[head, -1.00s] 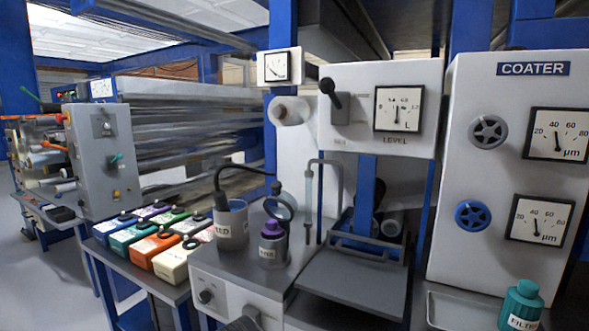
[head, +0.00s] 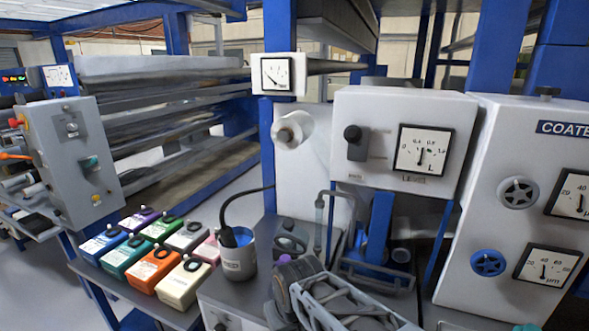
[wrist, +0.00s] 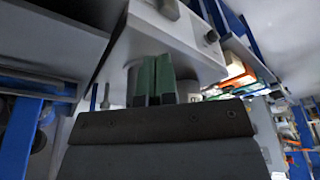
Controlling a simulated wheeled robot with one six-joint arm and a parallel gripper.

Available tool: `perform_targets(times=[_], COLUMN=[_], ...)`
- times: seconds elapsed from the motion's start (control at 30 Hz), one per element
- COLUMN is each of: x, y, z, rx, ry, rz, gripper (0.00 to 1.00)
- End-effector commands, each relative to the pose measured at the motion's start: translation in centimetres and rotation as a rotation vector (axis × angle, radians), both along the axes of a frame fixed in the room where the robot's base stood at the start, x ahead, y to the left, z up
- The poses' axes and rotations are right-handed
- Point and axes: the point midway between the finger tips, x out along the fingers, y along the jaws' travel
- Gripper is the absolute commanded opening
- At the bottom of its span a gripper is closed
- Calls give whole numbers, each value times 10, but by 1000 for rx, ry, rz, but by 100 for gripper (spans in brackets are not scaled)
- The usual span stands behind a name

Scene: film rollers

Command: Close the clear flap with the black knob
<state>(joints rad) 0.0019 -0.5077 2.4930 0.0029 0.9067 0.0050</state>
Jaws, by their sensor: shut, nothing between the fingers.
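I cannot make out a clear flap in either view. A black knob (head: 352,133) sits on a grey block on the front of the white level box (head: 372,105), but no flap shows on it. In the wrist view my gripper (wrist: 152,80) has its two green fingers pressed together, with nothing between them. Behind the fingers is a pale cabinet (wrist: 120,50) with dark knobs. In the head view my grey arm covers the lower middle, and I cannot make out the fingertips there.
Several coloured boxes (head: 153,268) line the left bench. The coater cabinet (head: 500,230) stands right.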

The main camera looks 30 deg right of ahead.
Motion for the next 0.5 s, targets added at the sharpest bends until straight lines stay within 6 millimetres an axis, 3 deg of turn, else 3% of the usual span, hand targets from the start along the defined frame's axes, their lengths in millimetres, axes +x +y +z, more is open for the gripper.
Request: perform_targets(times=[0.03, 0.33, 0.5], x=[1, 19, 57], y=[0, -7, -20], z=[45, 144, 200], rx=[2, 29, 78], ry=[1, 30, 90], rz=[-5, -81, -227], gripper=[0, 0, 0])
